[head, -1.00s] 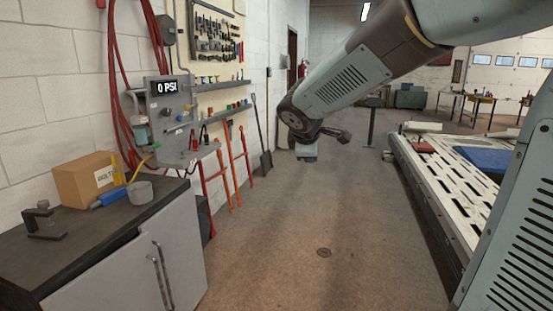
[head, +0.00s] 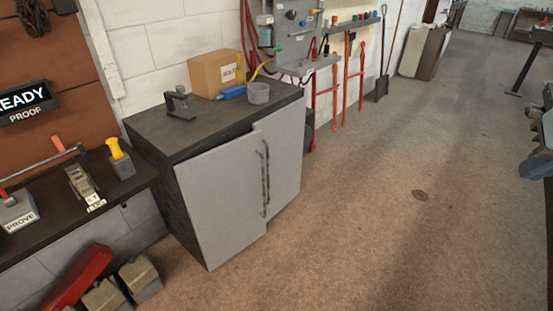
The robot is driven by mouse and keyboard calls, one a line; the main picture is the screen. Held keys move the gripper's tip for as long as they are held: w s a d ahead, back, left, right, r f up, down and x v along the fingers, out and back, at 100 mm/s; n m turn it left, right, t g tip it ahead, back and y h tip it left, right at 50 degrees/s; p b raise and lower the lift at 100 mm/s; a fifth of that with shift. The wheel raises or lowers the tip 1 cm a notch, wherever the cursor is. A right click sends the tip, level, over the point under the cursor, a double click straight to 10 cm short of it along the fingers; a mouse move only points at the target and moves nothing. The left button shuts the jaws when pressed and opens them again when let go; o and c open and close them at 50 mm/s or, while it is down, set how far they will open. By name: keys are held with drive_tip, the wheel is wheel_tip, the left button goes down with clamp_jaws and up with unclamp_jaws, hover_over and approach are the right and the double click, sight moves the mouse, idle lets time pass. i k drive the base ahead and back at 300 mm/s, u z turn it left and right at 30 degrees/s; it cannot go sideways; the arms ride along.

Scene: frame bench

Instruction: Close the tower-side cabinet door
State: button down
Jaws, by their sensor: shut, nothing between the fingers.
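A grey two-door cabinet with a dark top (head: 215,128) stands against the white block wall left of centre. Its left door (head: 220,195) stands slightly ajar: its handle-side edge sits forward of the right door, with a dark gap under the top. The right door (head: 286,165) looks flush. Two upright bar handles show close together near the middle. I cannot tell from the picture which door is the tower-side one. My gripper is not in view; only a blue-grey part, which may be mine, shows at the right edge.
A box (head: 215,73), a grey cup (head: 258,93) and a dark clamp (head: 178,103) stand on the cabinet. A dark shelf (head: 60,190) with tools is at left, over a red case (head: 78,278). Floor (head: 400,240) before and right of the cabinet is clear.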

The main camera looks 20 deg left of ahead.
sight(222, 188)
drive_tip(key=z, duration=1.15)
drive_tip(key=k, duration=0.85)
drive_tip(key=u, duration=1.15)
drive_tip(key=i, duration=1)
drive_tip(key=u, duration=0.05)
